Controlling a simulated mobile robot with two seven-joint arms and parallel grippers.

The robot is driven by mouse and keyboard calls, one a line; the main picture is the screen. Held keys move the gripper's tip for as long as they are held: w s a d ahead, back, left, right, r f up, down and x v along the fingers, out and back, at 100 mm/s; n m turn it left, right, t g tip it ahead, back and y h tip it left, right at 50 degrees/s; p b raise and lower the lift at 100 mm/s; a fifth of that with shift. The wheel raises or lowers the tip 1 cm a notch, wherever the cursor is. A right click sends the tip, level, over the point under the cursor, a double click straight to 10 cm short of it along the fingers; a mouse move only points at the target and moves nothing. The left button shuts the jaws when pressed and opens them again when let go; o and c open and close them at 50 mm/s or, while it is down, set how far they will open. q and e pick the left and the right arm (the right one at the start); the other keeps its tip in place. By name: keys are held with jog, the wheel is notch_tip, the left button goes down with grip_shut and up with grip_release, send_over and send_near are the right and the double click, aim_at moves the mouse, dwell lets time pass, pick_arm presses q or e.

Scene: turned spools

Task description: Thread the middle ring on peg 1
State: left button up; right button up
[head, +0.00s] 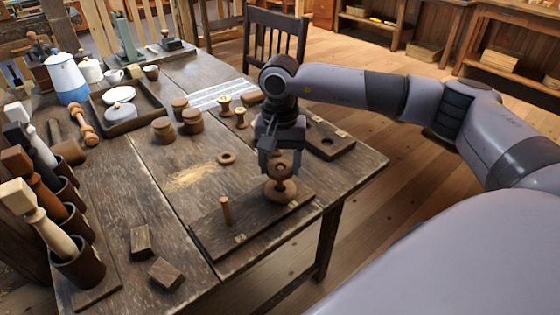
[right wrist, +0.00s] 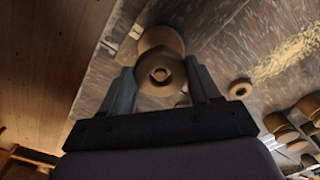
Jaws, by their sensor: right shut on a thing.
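The peg board (head: 210,240) lies at the table's near right edge. A bare peg (head: 226,211) stands at its left end. A wide ring (head: 279,195) lies at its right end, and it also shows in the right wrist view (right wrist: 163,38). My right gripper (head: 281,168) is shut on a smaller ring, the middle ring (right wrist: 160,74), directly above the wide ring. A peg seems to show between the two rings; whether its tip is inside the held ring's hole I cannot tell. A small ring (head: 227,158) lies loose on the table. My left gripper is out of view.
Two wooden blocks (head: 141,240) lie at the table's near edge. Mallets in holders (head: 78,262) line the left side. Round wooden lidded pots (head: 163,130) and small spools (head: 241,117) stand behind. A second dark board (head: 330,140) lies beyond my gripper. The table's middle is mostly clear.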

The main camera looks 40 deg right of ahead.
jog(key=shift+f+b, duration=0.5)
jog(key=shift+f, duration=0.15)
dwell(0.5)
jog(key=o, duration=1.3)
jog(key=shift+c, duration=0.2)
